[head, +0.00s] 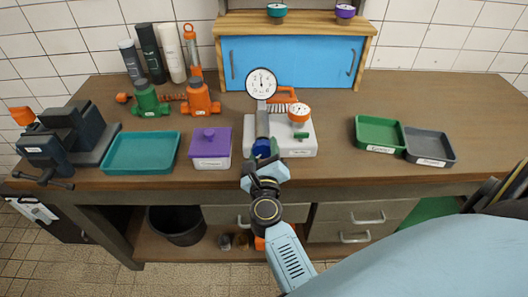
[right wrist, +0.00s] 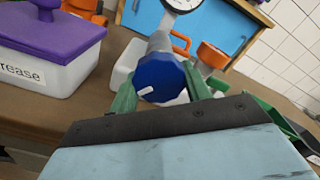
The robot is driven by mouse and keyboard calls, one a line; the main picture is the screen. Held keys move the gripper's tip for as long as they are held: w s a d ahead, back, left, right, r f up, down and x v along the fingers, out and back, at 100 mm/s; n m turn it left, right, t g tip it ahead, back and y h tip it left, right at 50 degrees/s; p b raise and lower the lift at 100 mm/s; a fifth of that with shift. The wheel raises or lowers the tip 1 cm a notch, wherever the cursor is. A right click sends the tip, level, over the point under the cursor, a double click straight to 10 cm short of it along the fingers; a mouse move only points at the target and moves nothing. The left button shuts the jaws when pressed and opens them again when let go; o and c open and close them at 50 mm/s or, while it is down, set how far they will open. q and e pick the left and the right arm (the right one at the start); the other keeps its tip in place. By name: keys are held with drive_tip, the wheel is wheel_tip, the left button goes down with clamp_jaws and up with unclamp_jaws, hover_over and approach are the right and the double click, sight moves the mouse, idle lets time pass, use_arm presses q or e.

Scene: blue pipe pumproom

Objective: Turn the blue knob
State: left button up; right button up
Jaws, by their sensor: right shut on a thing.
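The blue knob (head: 261,149) sits at the front end of a grey pipe (head: 262,122) on a white base (head: 295,140) in the middle of the bench. In the right wrist view the blue knob (right wrist: 160,76) faces me, with a white pointer mark toward its lower left. My right gripper (head: 262,158) reaches it from the front. Its green fingers (right wrist: 162,88) lie on both sides of the knob, shut on it. Parts of the knob's sides are hidden by the fingers. My left gripper is out of view.
A round gauge (head: 261,83) stands above the pipe, and an orange-topped valve (head: 299,114) is right of it. A purple-lidded box (head: 210,147) is close on the left. Green (head: 380,135) and grey (head: 430,146) trays lie right. Bench space between is clear.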

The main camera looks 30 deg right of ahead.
idle(0.5)
drive_tip(key=o, duration=1)
drive_tip(key=shift+c, duration=0.2)
drive_tip(key=b+v, duration=0.1)
drive_tip(key=v, duration=0.6)
drive_tip(key=shift+s, duration=0.3)
drive_tip(key=shift+a, duration=0.15)
